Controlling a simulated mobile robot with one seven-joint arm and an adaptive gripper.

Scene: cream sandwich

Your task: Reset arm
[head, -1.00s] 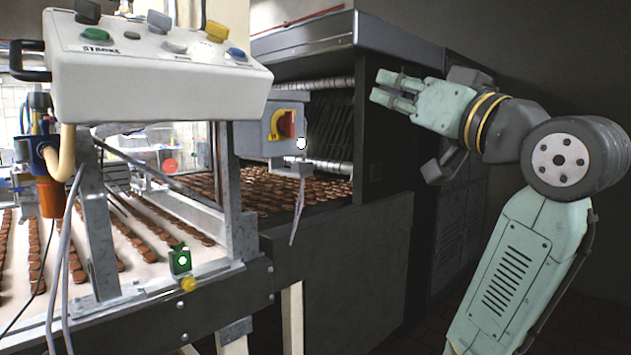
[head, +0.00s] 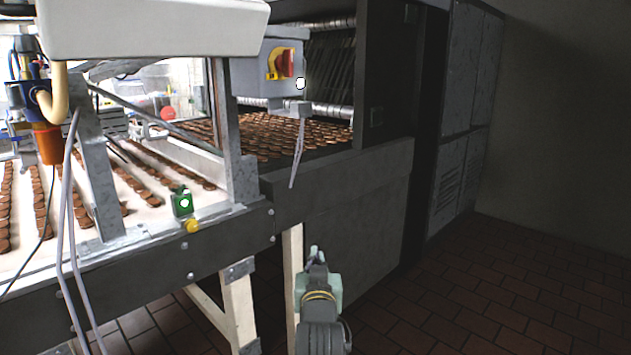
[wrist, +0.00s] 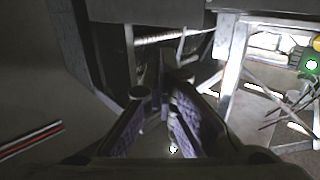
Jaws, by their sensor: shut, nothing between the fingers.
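My gripper (head: 315,255) is low in the head view, in front of the machine's dark lower side panel. Its pale green housing and dark wrist show, foreshortened. In the wrist view my gripper's fingers (wrist: 160,88) point away from the camera. They are shut with nothing held.
The conveyor machine (head: 345,205) fills the left and middle, with rows of brown biscuits (head: 265,135). A grey switch box (head: 268,85) with a red and yellow knob hangs on it. A pale support leg (head: 291,275) stands just left of my gripper. The tiled floor (head: 480,300) at right is clear.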

